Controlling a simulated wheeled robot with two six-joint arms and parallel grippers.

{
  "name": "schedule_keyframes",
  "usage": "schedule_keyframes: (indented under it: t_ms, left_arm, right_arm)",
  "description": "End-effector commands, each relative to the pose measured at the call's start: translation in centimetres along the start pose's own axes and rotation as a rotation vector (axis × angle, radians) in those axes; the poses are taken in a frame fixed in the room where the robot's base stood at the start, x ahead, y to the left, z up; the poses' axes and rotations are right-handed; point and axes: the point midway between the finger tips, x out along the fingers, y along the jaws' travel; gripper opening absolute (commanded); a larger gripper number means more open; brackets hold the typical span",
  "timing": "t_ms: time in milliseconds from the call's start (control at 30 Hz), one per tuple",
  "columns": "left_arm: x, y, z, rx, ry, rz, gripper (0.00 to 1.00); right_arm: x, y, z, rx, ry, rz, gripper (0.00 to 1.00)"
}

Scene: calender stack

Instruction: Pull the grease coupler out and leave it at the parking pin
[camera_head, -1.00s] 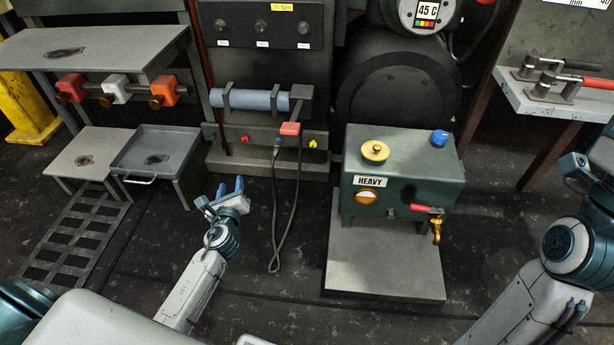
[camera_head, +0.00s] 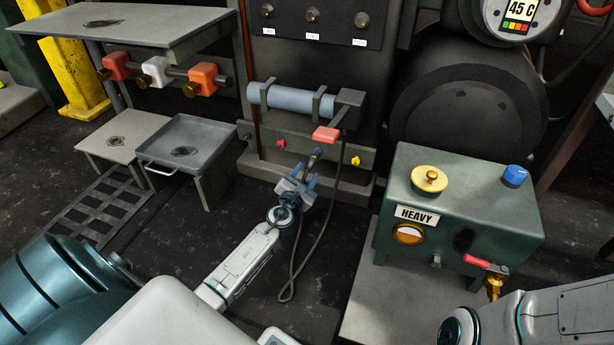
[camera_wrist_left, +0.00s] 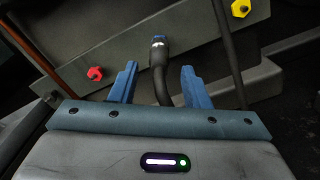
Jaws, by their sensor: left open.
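The grease coupler (camera_head: 316,153) is a short dark cylinder with a black hose, just below a red block (camera_head: 326,135) at the grey-blue cylinder's right end. Whether it is seated in a fitting is unclear. A red pin (camera_head: 280,143) and a yellow pin (camera_head: 355,161) stick out of the panel on either side; I cannot tell which is the parking pin. My left gripper (camera_head: 304,178) is open just in front of the coupler. In the left wrist view the coupler (camera_wrist_left: 158,48) stands between and slightly beyond the blue fingertips, with no visible contact. My right gripper is out of view.
The black hose (camera_head: 318,245) loops down to the floor right of my left forearm. The green HEAVY box (camera_head: 465,215) stands to the right on a pale platform. A grey tray (camera_head: 185,140) and a low table (camera_head: 120,135) stand left. Dark floor between is clear.

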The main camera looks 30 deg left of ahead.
Motion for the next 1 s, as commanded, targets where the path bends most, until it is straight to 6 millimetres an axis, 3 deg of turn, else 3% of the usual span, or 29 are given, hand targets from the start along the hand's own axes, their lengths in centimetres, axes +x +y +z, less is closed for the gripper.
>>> schedule_keyframes:
  t_ms: [500, 1000]
  left_arm:
    - [5.4, 0.0, 0.0, -0.004, -0.001, 0.002, 0.43]
    - [6.5, 0.1, 0.1, -0.005, 0.000, 0.002, 0.43]
  right_arm:
    - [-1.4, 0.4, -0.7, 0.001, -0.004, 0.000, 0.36]
    - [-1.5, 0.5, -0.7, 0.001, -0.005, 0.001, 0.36]
